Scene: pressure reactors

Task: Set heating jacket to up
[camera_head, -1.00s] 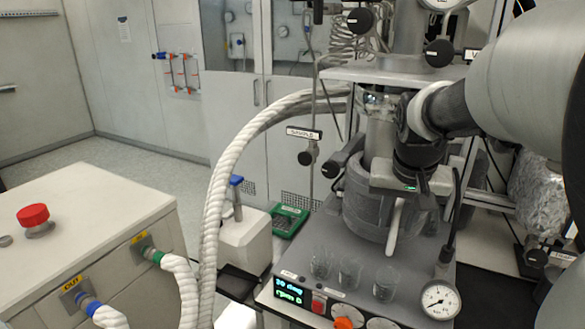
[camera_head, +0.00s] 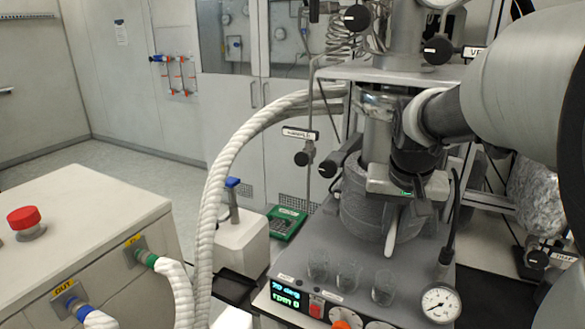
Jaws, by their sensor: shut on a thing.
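The heating jacket (camera_head: 368,210) is a thick grey ring-shaped body low around the reactor vessel, just above the grey instrument deck. The metal vessel (camera_head: 377,140) shows above it. A white rod-like handle (camera_head: 391,238) hangs down at the jacket's front right. My gripper (camera_head: 406,207) points down at the jacket's right front and is shut by the top of this handle. The fingertips and their exact contact are partly hidden, and my gripper covers part of the jacket.
Several small glass beakers (camera_head: 349,276) stand on the deck in front of the jacket, with a pressure gauge (camera_head: 440,303) at right. A sample valve (camera_head: 305,157) and thick white hoses (camera_head: 212,200) are at left. A top plate (camera_head: 390,74) lies above the vessel.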

